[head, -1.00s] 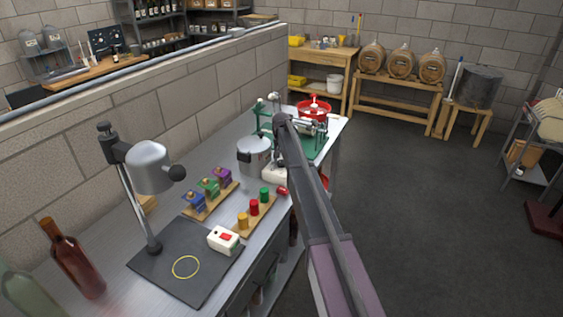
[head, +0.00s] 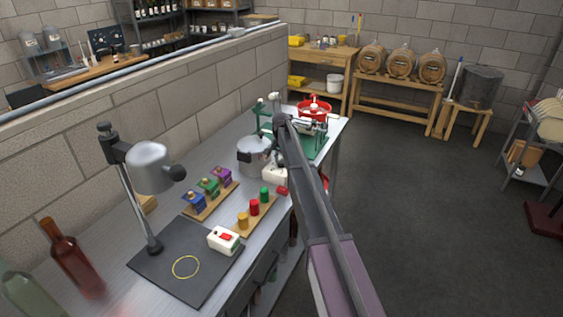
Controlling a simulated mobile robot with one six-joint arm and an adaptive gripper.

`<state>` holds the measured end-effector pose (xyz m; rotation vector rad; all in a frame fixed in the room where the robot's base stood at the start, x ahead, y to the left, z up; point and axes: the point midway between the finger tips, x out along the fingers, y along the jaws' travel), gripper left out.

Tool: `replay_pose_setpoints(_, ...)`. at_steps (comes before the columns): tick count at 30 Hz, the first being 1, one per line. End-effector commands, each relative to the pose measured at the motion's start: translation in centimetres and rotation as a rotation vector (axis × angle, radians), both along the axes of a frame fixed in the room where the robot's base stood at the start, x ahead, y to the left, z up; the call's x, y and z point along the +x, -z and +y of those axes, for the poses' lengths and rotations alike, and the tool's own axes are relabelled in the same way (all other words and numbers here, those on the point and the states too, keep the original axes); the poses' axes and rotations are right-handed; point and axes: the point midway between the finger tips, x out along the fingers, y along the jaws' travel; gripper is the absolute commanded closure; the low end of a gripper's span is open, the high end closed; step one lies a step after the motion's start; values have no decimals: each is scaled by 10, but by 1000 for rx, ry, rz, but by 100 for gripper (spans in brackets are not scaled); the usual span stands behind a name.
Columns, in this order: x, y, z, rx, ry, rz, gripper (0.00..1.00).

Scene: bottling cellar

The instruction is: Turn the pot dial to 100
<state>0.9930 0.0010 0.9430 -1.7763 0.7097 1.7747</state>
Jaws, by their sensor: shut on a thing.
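A silvery pot (head: 252,157) with a lid and dark handles stands on the steel bench, just left of my arm. A white base or box (head: 273,175) shows beside the pot at its lower right, partly covered by my arm. No dial or scale can be made out on it. A small red part (head: 282,190) shows just below this white piece, too small to identify. My arm reaches from the bottom of the view up to a joint beside the pot. My gripper is hidden behind the arm, and I cannot see its fingers or what they hold.
Colored knobs stand on two wooden strips, one strip here (head: 268,212). A lamp (head: 150,168) stands on a dark mat (head: 170,277) with a white box (head: 224,239) and yellow ring (head: 186,267). Bottles (head: 72,258) stand front left.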

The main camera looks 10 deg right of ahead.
Motion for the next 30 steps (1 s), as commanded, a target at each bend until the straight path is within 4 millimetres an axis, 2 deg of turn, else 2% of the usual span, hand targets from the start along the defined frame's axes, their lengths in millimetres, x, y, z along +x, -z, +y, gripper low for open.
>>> replay_pose_setpoints(4,-3,1,0,0,-1,6,99)
replay_pose_setpoints(5,-3,1,0,0,-1,6,45)
replay_pose_setpoints(6,-3,1,0,0,-1,6,34)
replay_pose_setpoints(8,-3,1,0,-1,-1,5,16)
replay_pose_setpoints(23,0,0,0,-1,-9,1,16)
replay_pose_setpoints(30,0,0,0,-1,-69,1,16)
